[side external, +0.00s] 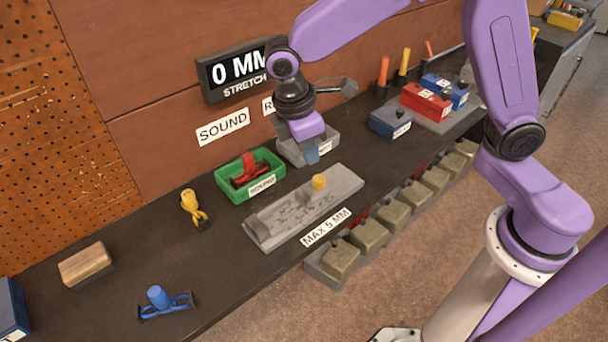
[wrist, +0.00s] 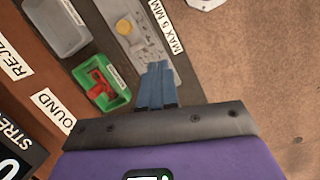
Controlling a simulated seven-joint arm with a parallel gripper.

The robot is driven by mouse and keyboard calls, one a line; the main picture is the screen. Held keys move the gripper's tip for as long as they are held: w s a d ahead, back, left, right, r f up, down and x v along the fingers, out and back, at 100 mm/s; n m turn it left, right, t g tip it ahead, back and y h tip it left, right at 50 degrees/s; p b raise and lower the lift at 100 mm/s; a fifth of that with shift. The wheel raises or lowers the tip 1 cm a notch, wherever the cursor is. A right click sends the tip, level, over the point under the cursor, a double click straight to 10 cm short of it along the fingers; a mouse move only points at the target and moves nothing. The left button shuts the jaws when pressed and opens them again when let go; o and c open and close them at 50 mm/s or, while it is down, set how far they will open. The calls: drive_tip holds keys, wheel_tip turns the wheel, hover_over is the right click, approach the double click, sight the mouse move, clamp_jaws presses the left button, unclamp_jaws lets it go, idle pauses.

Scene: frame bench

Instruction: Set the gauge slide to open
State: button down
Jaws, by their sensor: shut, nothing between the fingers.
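The gauge (side external: 278,222) is a long grey block lying along the bench's front edge, beside a "MAX 5 MM" label (side external: 326,228). The wall display (side external: 238,73) reads "0 MM STRETCH". My gripper (side external: 312,157) is shut and empty, with blue fingers pointing down, above the bench by the grey tray and behind the knob, apart from it. The fingers (wrist: 156,86) hide part of the gauge in the wrist view.
A green tray (side external: 236,191) holds a red clamp (side external: 250,170); a grey tray (side external: 290,153) stands beside it. A yellow clamp (side external: 190,203), a wooden block (side external: 85,264) and a blue clamp (side external: 160,300) lie to the left. Blue and red boxes (side external: 425,102) stand right.

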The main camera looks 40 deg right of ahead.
drive_tip(key=h, duration=0.1)
approach(299, 190)
drive_tip(key=shift+n+g, duration=0.4)
drive_tip(key=x, duration=0.5)
drive_tip(key=shift+w+a+f, duration=0.25)
drive_tip(key=shift+w+a, duration=0.15)
drive_tip(key=shift+s+d+r, duration=0.1)
drive_tip(key=shift+s+d, duration=0.05)
drive_tip(key=shift+d, duration=0.45)
drive_tip(key=shift+s+d+r, duration=0.1)
drive_tip(key=shift+s+d, duration=0.05)
drive_tip(key=shift+d, duration=0.4)
drive_tip(key=shift+s+d, duration=0.2)
drive_tip(key=shift+d, duration=0.5)
drive_tip(key=d, duration=0.8)
drive_tip(key=shift+d, duration=0.2)
drive_tip(key=shift+f, duration=0.1)
